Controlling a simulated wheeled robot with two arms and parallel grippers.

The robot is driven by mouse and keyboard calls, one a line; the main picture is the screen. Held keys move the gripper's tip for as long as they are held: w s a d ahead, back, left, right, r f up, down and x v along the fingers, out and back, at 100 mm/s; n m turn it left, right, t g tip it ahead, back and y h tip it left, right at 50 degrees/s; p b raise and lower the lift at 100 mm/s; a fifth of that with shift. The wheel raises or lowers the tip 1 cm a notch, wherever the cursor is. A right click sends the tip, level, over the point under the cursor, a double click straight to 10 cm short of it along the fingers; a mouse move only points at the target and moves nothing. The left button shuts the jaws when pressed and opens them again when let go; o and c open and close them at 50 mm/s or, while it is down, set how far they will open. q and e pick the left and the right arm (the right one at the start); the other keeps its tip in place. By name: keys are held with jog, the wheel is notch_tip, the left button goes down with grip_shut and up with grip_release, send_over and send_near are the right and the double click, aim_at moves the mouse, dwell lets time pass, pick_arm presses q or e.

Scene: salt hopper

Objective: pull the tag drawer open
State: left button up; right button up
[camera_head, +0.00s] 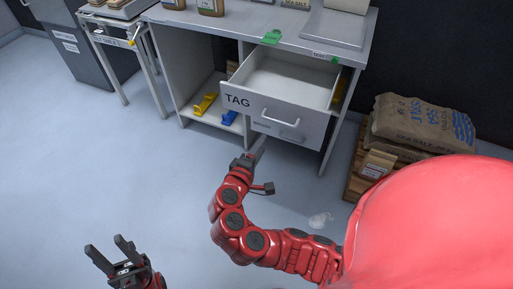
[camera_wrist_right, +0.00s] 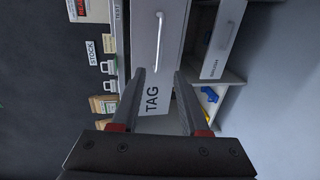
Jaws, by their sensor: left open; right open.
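The tag drawer (camera_head: 275,115) is a grey drawer marked TAG in the bench, and it stands pulled out with its empty inside showing. Its bar handle (camera_head: 281,118) is on the front face; the handle also shows upright in the right wrist view (camera_wrist_right: 158,35). My right gripper (camera_head: 259,147) is below and in front of the drawer front. In the right wrist view its fingers (camera_wrist_right: 160,73) are spread, with the TAG lettering between them and the handle beyond the tips, not held. My left gripper (camera_head: 110,250) is open and empty, low over the floor.
A lower drawer with its own handle (camera_head: 291,137) sits under the tag drawer. Yellow (camera_head: 205,104) and blue (camera_head: 229,117) items lie on the lower shelf. Sacks (camera_head: 422,124) on a pallet stand right. Floor at left is clear.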

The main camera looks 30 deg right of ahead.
jog(key=shift+v, duration=1.3)
